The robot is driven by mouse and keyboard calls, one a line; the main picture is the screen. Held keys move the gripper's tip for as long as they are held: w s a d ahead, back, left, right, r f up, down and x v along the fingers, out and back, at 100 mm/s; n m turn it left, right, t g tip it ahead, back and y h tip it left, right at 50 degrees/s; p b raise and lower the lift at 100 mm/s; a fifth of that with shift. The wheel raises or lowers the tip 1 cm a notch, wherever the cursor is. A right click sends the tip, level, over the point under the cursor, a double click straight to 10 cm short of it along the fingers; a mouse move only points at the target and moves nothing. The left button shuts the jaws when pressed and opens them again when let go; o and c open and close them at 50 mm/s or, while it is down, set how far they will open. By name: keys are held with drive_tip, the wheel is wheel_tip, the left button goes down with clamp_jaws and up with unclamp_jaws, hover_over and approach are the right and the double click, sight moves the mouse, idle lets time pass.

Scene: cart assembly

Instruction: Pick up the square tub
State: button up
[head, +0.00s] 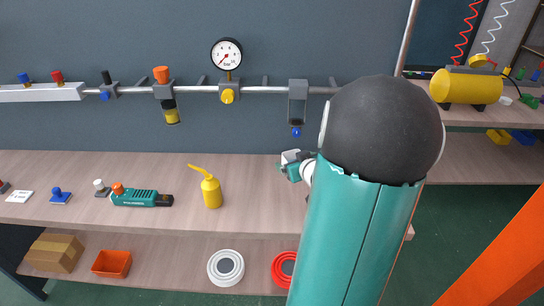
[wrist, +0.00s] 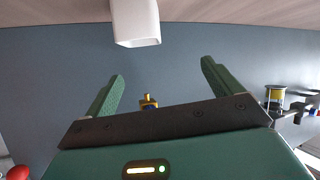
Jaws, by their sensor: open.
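The square tub (wrist: 135,22) is white with squared sides. It shows at the top of the wrist view, against the wooden surface, cut by the top edge of the picture. My gripper (wrist: 160,72) is open, with its two green fingers spread wide and nothing between them. The tub is apart from the fingers, above them in the wrist picture and nearer the left finger. In the head view I cannot make out the tub; my large teal and black arm link hides part of the bench. A small part of my gripper end (head: 290,166) shows beside that link.
The wooden bench (head: 250,200) holds a yellow oil can (head: 211,190) and a teal power tool (head: 138,197). A pipe with a gauge (head: 227,55) runs along the wall. The lower shelf holds an orange bin (head: 111,263). Bench between oil can and my arm looks clear.

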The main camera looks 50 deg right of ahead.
drive_tip(key=s+d+f+t, duration=0.1)
drive_tip(key=s+d+f, duration=0.1)
drive_tip(key=s+d, duration=0.1)
approach(290, 153)
drive_tip(key=w+d, duration=0.1)
drive_tip(key=w+d+f, duration=0.1)
drive_tip(key=shift+w+f+m+t, duration=0.3)
drive_tip(key=shift+w+m, duration=0.1)
drive_tip(key=x, duration=0.4)
drive_tip(key=shift+w+f, duration=0.3)
drive_tip(key=shift+w, duration=0.05)
drive_tip(key=c, duration=1.1)
drive_tip(key=shift+r, duration=0.1)
drive_tip(key=shift+c, duration=0.2)
